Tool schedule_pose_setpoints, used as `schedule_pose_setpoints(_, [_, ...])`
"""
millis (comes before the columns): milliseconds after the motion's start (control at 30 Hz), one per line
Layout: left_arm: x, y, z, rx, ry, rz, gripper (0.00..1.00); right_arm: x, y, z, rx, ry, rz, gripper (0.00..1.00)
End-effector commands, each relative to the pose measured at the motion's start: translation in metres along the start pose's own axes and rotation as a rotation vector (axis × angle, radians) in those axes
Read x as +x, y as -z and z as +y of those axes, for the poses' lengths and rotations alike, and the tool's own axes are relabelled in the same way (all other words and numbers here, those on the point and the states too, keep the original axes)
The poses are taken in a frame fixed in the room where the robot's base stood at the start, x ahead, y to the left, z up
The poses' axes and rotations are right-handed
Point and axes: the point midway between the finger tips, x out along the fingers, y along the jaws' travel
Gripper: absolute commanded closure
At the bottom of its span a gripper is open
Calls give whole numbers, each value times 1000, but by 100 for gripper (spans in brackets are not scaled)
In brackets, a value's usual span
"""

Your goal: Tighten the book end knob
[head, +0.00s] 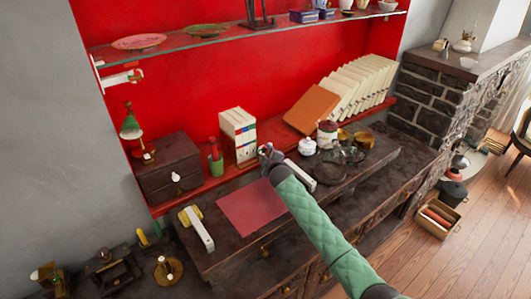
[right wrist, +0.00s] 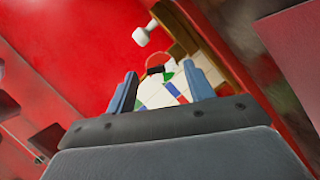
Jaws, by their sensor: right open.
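My right gripper (head: 268,152) is above the sideboard, just right of a block of white books (head: 238,132) with coloured marks. In the right wrist view its two blue-grey fingers (right wrist: 161,86) stand apart. A white shape with red, green and blue patches (right wrist: 160,92) shows between or beyond them; I cannot tell whether they touch it. A red piece (right wrist: 159,62) shows at its top. A white knob-like piece (right wrist: 146,33) is above the fingers, apart from them. I cannot tell which part is the book end knob. My left gripper is not in view.
A small dark drawer cabinet (head: 168,168) and a green cup (head: 215,163) stand left of the books. A tilted brown book and several pale books (head: 352,88) lean at right. Jars (head: 327,134) stand before them. A glass shelf (head: 220,38) runs above.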

Motion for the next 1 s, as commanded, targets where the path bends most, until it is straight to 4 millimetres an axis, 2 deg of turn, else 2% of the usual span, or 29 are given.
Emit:
schedule_pose_setpoints(133, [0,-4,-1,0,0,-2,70,7,2,0,0,0,1,47])
schedule_pose_setpoints(433, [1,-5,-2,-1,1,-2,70,8,1,0,-1,0,1,47])
schedule_pose_setpoints(467, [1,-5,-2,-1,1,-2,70,8,1,0,-1,0,1,51])
schedule_pose_setpoints(667, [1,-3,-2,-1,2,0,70,8,1,0,-1,0,1,90])
schedule_pose_setpoints(1000, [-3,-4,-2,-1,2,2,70,8,2,1,31,14,1,92])
